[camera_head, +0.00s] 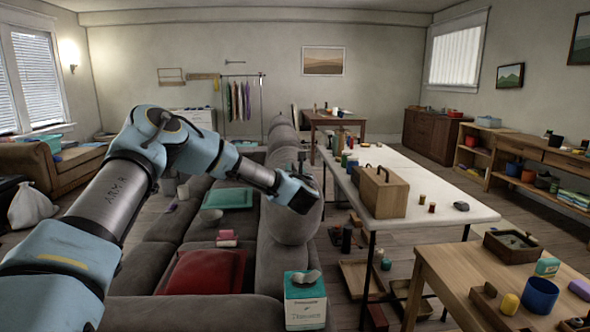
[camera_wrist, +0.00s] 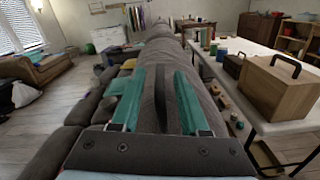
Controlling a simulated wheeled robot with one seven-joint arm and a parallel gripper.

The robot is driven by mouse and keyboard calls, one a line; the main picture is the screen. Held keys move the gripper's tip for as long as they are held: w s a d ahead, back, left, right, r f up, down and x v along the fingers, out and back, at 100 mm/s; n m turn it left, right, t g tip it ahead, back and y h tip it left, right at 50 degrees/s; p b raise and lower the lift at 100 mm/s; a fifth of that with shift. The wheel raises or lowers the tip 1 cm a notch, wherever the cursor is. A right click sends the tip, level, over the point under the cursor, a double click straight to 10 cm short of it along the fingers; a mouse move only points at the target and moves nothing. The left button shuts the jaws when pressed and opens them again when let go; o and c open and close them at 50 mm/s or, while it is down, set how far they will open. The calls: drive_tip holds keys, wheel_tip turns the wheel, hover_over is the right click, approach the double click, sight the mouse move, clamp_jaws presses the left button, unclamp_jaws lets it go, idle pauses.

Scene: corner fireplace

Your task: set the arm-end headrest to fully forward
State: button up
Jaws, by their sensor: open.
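The grey sofa (camera_head: 130,270) runs away from me, with its long padded back on the right. A rounded grey headrest (camera_head: 290,222) rises on that back, just below my gripper (camera_head: 302,165). In the wrist view, my gripper (camera_wrist: 160,95) is open, with its two teal fingers apart over the grey padding of the sofa back (camera_wrist: 158,50). A narrow dark strip (camera_wrist: 160,100) shows between the fingers; I cannot tell whether it is a headrest edge or a gap. Contact and the headrest's exact tilt are unclear. My wrist hides part of the headrest.
A white table (camera_head: 440,200) with a wooden box (camera_head: 384,192) stands close to the right of the sofa back. A teal-and-white box (camera_head: 305,302) stands near the sofa's near end. A wooden table (camera_head: 450,275) is at front right.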

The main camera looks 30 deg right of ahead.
drive_tip(key=shift+c, duration=0.2)
clamp_jaws()
idle(1.1)
